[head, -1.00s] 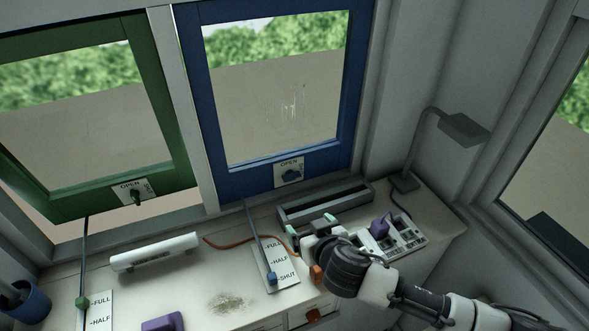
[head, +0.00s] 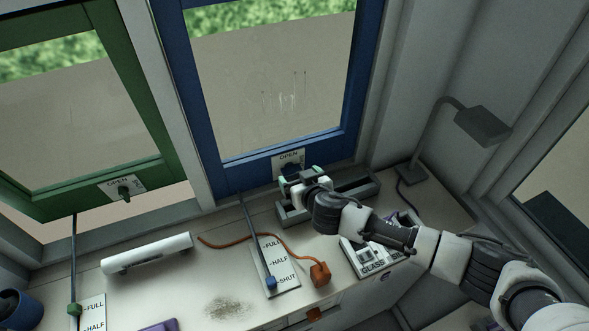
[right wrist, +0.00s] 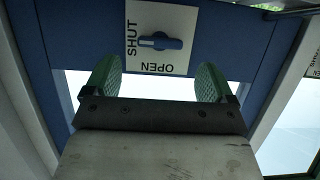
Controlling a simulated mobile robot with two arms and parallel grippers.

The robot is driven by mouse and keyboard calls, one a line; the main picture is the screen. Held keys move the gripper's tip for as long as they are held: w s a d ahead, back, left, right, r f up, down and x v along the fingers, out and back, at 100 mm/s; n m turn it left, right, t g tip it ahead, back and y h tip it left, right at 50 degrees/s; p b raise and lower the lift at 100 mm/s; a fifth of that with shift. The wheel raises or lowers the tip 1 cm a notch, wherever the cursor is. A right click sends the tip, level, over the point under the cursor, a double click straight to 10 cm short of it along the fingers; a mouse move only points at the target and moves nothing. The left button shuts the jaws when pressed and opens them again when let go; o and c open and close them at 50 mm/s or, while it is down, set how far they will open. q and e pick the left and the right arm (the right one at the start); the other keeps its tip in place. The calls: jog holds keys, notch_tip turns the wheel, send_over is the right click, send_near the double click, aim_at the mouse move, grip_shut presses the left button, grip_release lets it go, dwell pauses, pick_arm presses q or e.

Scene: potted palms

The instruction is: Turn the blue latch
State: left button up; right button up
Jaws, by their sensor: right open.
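The blue latch (right wrist: 160,41) sits on a white plate marked OPEN and SHUT, low on the blue window frame (head: 228,178). In the right wrist view its bar lies sideways, in line with the SHUT lettering at the left. My right gripper (right wrist: 158,80) is open, with its green-padded fingers apart and nothing between them. The latch shows beyond the fingertips, near the middle of the gap; contact is not visible. In the head view my right gripper (head: 299,178) is just in front of the plate (head: 288,157) and partly hides the latch. My left gripper is out of view.
A grey tray (head: 352,189) lies below the window. A lever plate marked FULL, HALF, SHUT (head: 285,281), an orange cord with a block (head: 320,274) and a white bar (head: 147,254) are on the counter. A lamp (head: 484,125) stands at right; the green window (head: 75,195) is at left.

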aim_at(292, 170)
jog(key=x, duration=0.3)
jog(key=shift+r, duration=0.1)
jog(key=shift+w+a+p, duration=0.1)
jog(key=shift+w+p, duration=0.1)
jog(key=shift+p, duration=0.1)
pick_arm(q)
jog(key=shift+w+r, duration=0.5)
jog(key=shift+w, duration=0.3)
pick_arm(e)
jog(key=shift+w+a+f, duration=0.1)
jog(key=shift+w+f, duration=0.15)
jog(key=c, duration=0.9)
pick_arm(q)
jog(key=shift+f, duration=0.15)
